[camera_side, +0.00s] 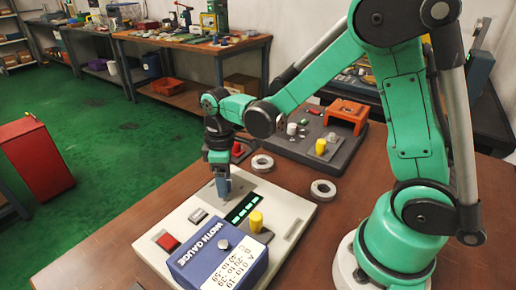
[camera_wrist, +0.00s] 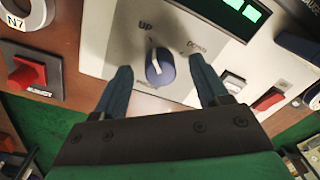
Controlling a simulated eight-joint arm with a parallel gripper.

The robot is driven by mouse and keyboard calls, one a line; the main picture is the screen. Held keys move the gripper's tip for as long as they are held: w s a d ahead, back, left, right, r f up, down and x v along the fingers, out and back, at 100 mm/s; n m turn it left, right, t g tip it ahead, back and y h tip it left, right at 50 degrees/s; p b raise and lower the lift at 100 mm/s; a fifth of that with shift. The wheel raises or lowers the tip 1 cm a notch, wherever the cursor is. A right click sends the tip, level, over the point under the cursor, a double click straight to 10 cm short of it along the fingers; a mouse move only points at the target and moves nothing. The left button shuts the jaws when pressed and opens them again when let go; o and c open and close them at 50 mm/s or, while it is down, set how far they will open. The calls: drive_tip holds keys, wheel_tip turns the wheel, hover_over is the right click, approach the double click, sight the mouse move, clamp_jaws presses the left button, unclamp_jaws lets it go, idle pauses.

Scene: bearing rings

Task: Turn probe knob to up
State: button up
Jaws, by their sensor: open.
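The probe knob (camera_wrist: 160,68) is a round blue knob with a white line, on the pale panel (camera_wrist: 120,45) in the wrist view. The word UP is printed above it, slightly left, and DOWN to its upper right. The white line slants up and left, roughly toward UP. My gripper (camera_wrist: 162,76) is open, with one dark blue finger on each side of the knob and a visible gap to it on both sides. In the side view my gripper (camera_side: 222,186) points down at the panel (camera_side: 290,207); the knob is hidden there.
A blue width gauge box (camera_side: 218,255) stands at the panel's front, near a yellow knob (camera_side: 256,222), a green display (camera_side: 244,207) and a red button (camera_side: 167,242). Metal rings (camera_side: 323,190) lie on the brown table behind. A dark tray (camera_side: 290,145) holds an orange fixture (camera_side: 347,115).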

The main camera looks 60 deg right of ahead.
drive_tip(key=shift+r, duration=2.8)
drive_tip(key=shift+r, duration=0.1)
drive_tip(key=s+r+m+t, duration=0.4)
drive_tip(key=s+m+t, duration=0.2)
drive_tip(key=m+t, duration=0.1)
drive_tip(key=shift+s+d, duration=0.2)
drive_tip(key=shift+s, duration=0.05)
